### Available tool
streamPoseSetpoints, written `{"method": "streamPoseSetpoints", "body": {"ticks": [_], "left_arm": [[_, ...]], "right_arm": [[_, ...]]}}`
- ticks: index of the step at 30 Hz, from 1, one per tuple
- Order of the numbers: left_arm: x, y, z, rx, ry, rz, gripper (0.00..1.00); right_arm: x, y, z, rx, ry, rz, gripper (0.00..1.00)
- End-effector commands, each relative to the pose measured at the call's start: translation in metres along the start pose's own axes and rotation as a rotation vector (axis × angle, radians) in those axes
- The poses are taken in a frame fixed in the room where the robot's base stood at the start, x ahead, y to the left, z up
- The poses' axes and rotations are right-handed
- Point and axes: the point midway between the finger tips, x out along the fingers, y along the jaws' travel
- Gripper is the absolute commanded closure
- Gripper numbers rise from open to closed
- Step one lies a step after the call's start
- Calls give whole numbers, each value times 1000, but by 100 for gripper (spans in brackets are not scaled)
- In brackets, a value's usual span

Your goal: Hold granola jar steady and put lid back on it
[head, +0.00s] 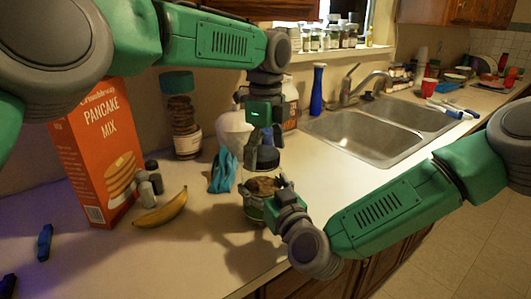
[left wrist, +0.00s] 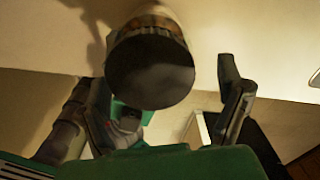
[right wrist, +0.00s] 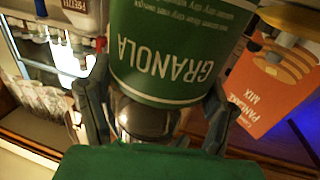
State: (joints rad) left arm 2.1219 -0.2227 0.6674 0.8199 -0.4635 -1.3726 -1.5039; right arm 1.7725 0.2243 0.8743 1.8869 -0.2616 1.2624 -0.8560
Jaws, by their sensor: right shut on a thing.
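The granola jar (head: 256,208) stands upright and uncovered near the counter's front edge, its brown contents showing at the top. My right gripper (head: 284,205) is shut on it from the front right. In the right wrist view the jar's green label (right wrist: 175,55) reads GRANOLA, between my right fingers (right wrist: 160,105). The dark round lid (head: 267,158) is just above the jar opening, apart from it, below my left gripper (head: 262,145). In the left wrist view the lid (left wrist: 150,72) covers the jar mouth from sight. My left fingers (left wrist: 160,95) are spread around it; their contact is unclear.
A pancake mix box (head: 103,150), a banana (head: 160,210) and a teal-lidded jar (head: 183,125) stand or lie to the left. A blue cloth (head: 222,172) lies behind the granola jar. A blue bottle (head: 317,90) and the sink (head: 365,135) are to the right. The front left counter is mostly clear.

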Motion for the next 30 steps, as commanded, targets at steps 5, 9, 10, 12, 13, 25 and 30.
{"method": "streamPoseSetpoints", "body": {"ticks": [5,9,10,12,13,25,30], "left_arm": [[-14,0,0,-1,0,-1,13],[-33,0,0,-2,-2,0,13],[-36,0,0,-2,-1,1,13],[-42,0,0,-2,0,1,13],[-43,0,0,-2,0,2,13],[-45,0,0,-23,1,4,16],[-49,0,2,-212,0,4,16]], "right_arm": [[0,3,2,0,-2,7,100],[1,4,2,1,-3,10,100],[1,4,2,1,-3,10,100],[1,5,2,1,-2,11,100],[1,5,2,1,-3,11,100],[1,6,2,1,-2,12,100],[1,6,2,1,-2,13,100]]}}
